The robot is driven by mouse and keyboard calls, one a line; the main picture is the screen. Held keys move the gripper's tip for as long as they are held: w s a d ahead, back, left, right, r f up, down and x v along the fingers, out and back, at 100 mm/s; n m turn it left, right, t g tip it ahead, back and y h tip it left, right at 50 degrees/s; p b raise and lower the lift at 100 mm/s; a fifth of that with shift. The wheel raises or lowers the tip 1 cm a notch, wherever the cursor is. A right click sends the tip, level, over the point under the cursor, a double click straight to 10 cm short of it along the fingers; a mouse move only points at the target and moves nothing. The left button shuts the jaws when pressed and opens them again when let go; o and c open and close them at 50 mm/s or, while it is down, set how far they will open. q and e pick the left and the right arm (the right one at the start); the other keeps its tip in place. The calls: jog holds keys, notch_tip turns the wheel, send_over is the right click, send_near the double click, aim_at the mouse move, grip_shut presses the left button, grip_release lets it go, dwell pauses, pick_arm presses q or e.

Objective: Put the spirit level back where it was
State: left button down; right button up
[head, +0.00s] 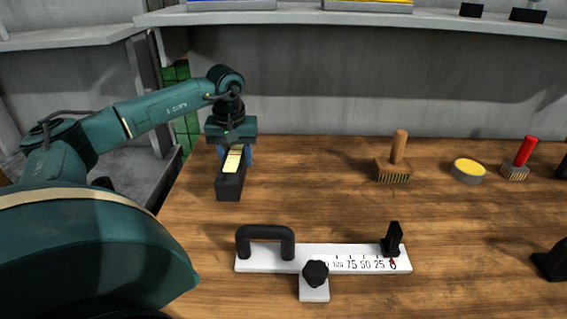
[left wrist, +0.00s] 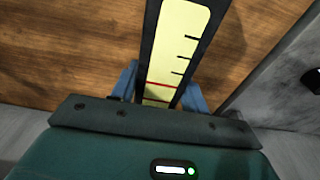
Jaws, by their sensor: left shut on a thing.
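The spirit level (head: 230,186) is a long black block with a pale yellow face. In the left wrist view the yellow face (left wrist: 180,38) shows black tick marks and a red line. My left gripper (head: 235,154) is at the back left of the wooden bench, its blue fingers on both sides of the level. It is shut on the level, which also shows between the fingers in the left wrist view (left wrist: 160,90). The level's near end points toward the front of the bench. I cannot tell whether its underside touches the wood. My right gripper is not in view.
A white scale plate (head: 320,252) with a black handle, knob and pointer lies at the front of the wooden bench (head: 310,200). Brushes (head: 393,172) (head: 516,170) and a round yellow-topped tin (head: 467,171) stand at the right. A grey wall (head: 330,90) and shelf are behind.

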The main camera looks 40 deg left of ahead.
pick_arm(q)
jog(key=p, duration=0.1)
send_over(283, 176)
jog(key=shift+s+d+r, duration=0.1)
jog(key=shift+s+d, duration=0.05)
jog(key=shift+s, duration=0.05)
jog(key=shift+w+f+p, duration=0.1)
jog(key=shift+f+p, duration=0.2)
jog(key=shift+f, duration=1.45)
jog(key=shift+f, duration=0.1)
jog(key=c, duration=0.7)
grip_release()
jog(key=shift+s+d+r, duration=0.1)
jog(key=shift+s+r, duration=0.05)
jog(key=shift+r, duration=1.1)
jog(key=shift+s+d+r, duration=0.15)
jog(key=shift+r, duration=1.1)
jog(key=shift+s+d+r, duration=0.1)
jog(key=shift+s+r, duration=0.05)
jog(key=shift+r, duration=1.1)
